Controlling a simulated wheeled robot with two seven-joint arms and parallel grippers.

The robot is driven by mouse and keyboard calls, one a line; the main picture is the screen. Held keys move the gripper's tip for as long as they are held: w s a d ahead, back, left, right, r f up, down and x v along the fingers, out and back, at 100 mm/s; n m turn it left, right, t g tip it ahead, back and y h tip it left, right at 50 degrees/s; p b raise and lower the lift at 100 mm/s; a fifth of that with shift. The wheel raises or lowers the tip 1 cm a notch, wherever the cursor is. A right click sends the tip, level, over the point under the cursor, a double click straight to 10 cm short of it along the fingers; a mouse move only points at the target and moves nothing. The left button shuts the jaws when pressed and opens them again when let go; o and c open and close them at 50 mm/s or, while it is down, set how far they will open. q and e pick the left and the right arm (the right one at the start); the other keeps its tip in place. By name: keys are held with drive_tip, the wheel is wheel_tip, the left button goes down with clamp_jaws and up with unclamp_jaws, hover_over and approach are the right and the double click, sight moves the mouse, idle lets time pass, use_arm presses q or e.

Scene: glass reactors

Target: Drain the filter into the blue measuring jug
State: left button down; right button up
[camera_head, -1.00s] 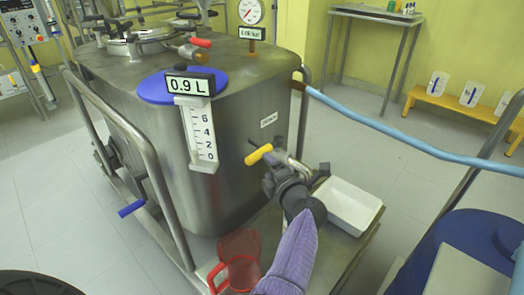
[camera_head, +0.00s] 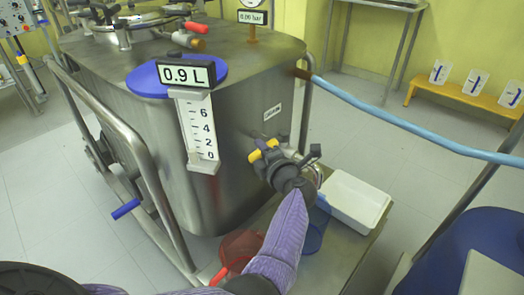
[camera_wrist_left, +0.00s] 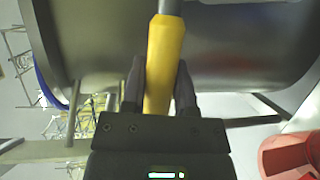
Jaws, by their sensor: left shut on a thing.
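The filter (camera_head: 235,120) is a large steel tank; its display (camera_head: 186,75) reads 0.9 L. A yellow valve handle (camera_head: 262,151) sticks out low on its front, below a small label. My left gripper (camera_head: 272,163) is shut on this handle. In the left wrist view, the yellow handle (camera_wrist_left: 164,60) lies between the two dark fingers of my left gripper (camera_wrist_left: 159,78). The blue measuring jug (camera_head: 316,232) stands on the low steel shelf under the valve, partly hidden by my left arm. The outlet is hidden behind the gripper. My right gripper is not in view.
A red jug (camera_head: 236,247) stands on the shelf left of my arm and also shows in the left wrist view (camera_wrist_left: 288,155). A white tray (camera_head: 354,202) lies right of the blue jug. A blue hose (camera_head: 400,122) runs right. A steel rail (camera_head: 140,160) borders the left.

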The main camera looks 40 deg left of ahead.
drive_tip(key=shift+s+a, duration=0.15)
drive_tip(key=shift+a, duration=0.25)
use_arm(q)
drive_tip(key=shift+f, duration=0.15)
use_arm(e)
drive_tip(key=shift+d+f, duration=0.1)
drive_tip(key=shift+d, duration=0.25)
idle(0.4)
